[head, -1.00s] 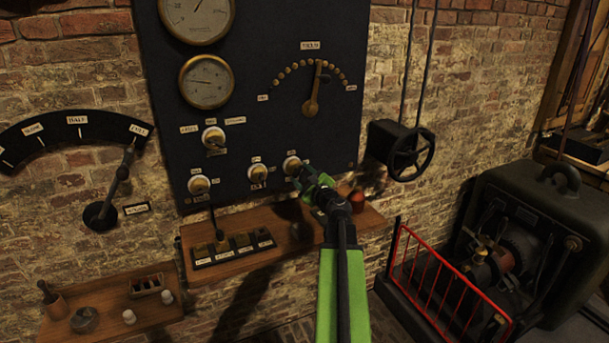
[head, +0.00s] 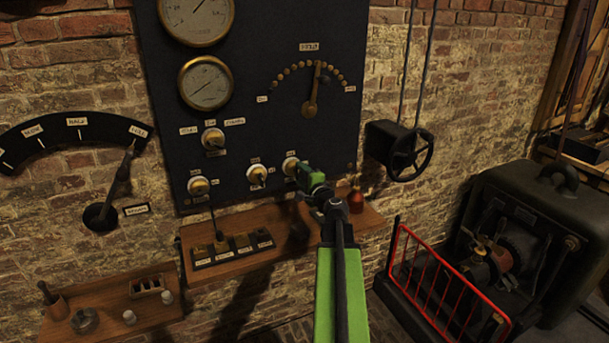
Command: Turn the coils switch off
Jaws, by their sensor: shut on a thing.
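The dark upright panel (head: 250,90) carries several round switches with cream rims and brass knobs. The lower row has a left switch (head: 199,186), a middle switch (head: 257,175) and a right switch (head: 290,166). Their small labels are too blurred to read, so I cannot tell by name which is the coils switch. My green gripper (head: 302,178) is at the right switch, just below and right of its round face. It is shut on what appears to be that switch's lever; the fingertips and lever are largely hidden by the gripper body.
A wooden shelf (head: 225,270) with a row of small keys (head: 232,248) and a reddish bottle (head: 356,197) lies below the panel. A handwheel (head: 411,155) hangs to the right. A red railing (head: 440,285) fronts a dark machine (head: 520,225).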

